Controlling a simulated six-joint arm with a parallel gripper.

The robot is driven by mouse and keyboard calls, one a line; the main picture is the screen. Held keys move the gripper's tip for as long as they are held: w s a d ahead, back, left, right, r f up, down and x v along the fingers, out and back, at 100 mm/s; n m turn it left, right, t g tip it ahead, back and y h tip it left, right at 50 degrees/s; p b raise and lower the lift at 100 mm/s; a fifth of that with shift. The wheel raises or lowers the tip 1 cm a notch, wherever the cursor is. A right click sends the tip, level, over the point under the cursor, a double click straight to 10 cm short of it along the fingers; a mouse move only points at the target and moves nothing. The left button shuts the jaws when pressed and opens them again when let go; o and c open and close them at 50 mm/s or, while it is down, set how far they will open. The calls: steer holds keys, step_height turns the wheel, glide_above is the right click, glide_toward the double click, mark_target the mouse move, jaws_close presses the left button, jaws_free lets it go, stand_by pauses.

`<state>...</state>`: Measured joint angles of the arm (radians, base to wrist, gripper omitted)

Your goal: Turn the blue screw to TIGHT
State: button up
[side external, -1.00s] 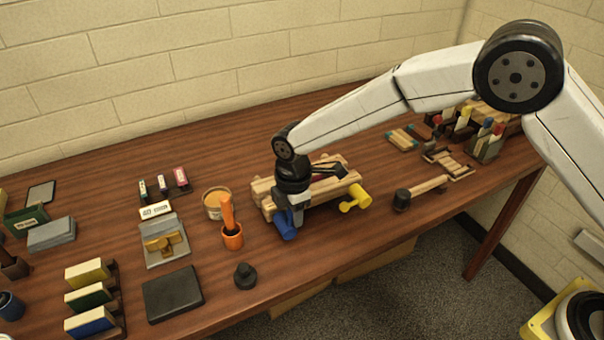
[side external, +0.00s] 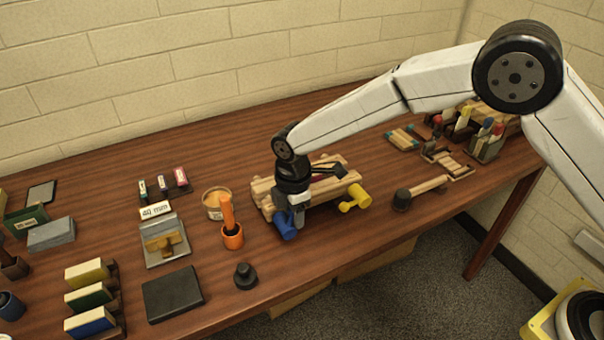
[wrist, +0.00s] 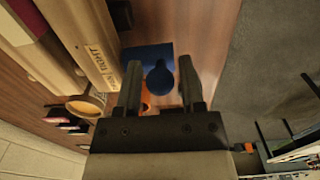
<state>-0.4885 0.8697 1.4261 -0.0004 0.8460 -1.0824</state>
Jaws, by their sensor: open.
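The blue screw (side external: 286,226) is at the front left of a wooden clamp (side external: 330,190) on the table. In the wrist view, the blue screw (wrist: 159,77) shows its rounded blue handle in front of a blue block. The clamp's pale beam (wrist: 82,40) carries dark lettering that includes "TIGHT". My gripper (side external: 296,212) is over the screw end of the clamp, pointing down. In the wrist view my gripper (wrist: 160,88) is open, with one finger on each side of the blue handle. Narrow gaps seem to show between handle and fingers. A yellow screw (side external: 355,198) is at the clamp's right end.
An orange pot with an orange handle (side external: 232,236) stands close left of the clamp, with a tan round tub (side external: 216,202) behind it. A wooden-handled roller (side external: 420,192) lies to the right. A black knob (side external: 246,276) stands near the front edge. Bare table lies in front of the clamp.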

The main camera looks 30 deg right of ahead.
jaws_close()
steer(key=shift+d+f, duration=0.25)
steer(key=shift+d, duration=0.35)
steer(key=shift+d+f, duration=0.25)
steer(key=shift+d, duration=0.1)
steer(key=shift+f, duration=0.1)
